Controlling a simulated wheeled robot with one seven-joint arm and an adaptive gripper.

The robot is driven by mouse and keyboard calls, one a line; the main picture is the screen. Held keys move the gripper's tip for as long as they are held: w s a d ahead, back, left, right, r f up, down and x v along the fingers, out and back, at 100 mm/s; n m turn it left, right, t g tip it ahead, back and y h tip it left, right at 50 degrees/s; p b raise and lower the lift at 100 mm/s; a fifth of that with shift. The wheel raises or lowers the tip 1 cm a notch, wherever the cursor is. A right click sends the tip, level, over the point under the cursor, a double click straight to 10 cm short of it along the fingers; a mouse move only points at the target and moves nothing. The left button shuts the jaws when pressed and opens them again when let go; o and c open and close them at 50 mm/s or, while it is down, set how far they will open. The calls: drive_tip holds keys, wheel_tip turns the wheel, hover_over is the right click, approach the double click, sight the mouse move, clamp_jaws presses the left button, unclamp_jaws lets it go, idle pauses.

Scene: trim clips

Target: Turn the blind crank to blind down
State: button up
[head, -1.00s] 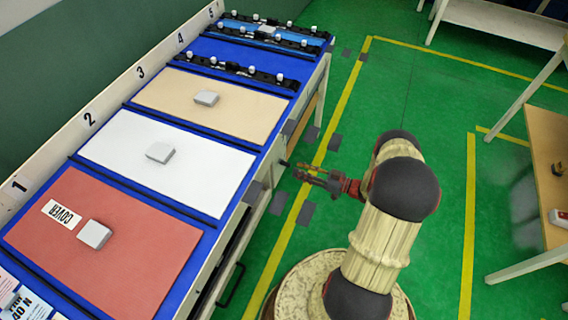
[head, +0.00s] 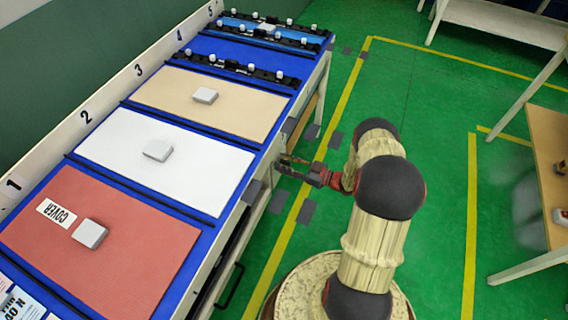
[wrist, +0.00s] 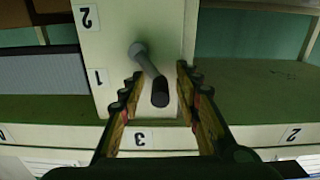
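In the wrist view, the crank is a grey arm (wrist: 148,62) with a black handle (wrist: 160,93), on a pale panel (wrist: 115,40). The arm runs from a pivot at upper left down to the handle. My gripper (wrist: 158,76) is open, with one finger on each side of the handle. There are visible gaps between the fingers and the handle. In the head view my gripper (head: 284,163) is at the right side of the long table, where the crank cannot be made out. I cannot tell which thing is the blind.
The blue-topped table (head: 225,130) carries red, white and tan boards with grey blocks, and black rails at the far end. In the wrist view a grey ribbed panel (wrist: 40,75) lies left of the crank panel. Green floor (head: 430,130) is free right of my arm.

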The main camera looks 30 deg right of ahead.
drive_tip(key=shift+c, duration=1.4)
clamp_jaws()
